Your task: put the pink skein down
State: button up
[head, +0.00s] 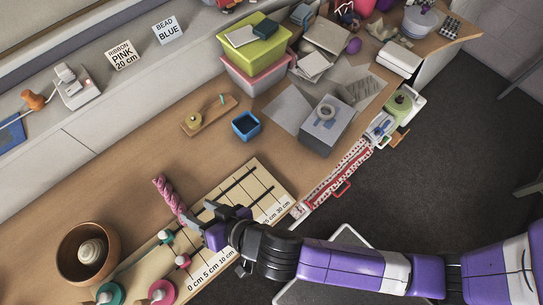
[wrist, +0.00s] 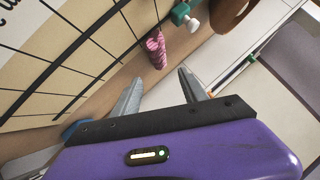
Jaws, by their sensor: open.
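The pink skein (head: 168,195) is a twisted pink bundle. It lies on the wooden table at the far edge of the ruled measuring board (head: 262,170). My gripper (head: 203,213) is open and empty over the board, by the skein's near end. In the wrist view, the skein (wrist: 155,47) shows just beyond and between the spread fingertips (wrist: 160,76), with no finger visibly closed on it. Whether a finger touches it is hard to tell. Part of its near end is hidden by my gripper in the head view.
A brown bowl (head: 64,267) holding a pale ball stands at the left. Several thread spools, including a pink one (head: 162,292), stand near the board's left end. A small blue box (head: 245,126) and a wooden tray (head: 208,116) are behind. Table between skein and tray is clear.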

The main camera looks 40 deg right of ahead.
jog(key=shift+n, duration=0.5)
jog(key=s+d, duration=0.1)
jog(key=d, duration=0.1)
jog(key=s+d, duration=0.3)
jog(key=d, duration=0.1)
jog(key=shift+s, duration=0.25)
jog(key=s+d+r+n+t+h, duration=0.2)
jog(key=s+d+r+t+h, duration=0.1)
jog(key=s+d+r, duration=1)
jog(key=s+r, duration=0.2)
jog(key=s, duration=0.1)
jog(key=shift+s+d+r+t+h, duration=0.2)
jog(key=shift+s+t+h, duration=0.1)
jog(key=shift+t, duration=0.1)
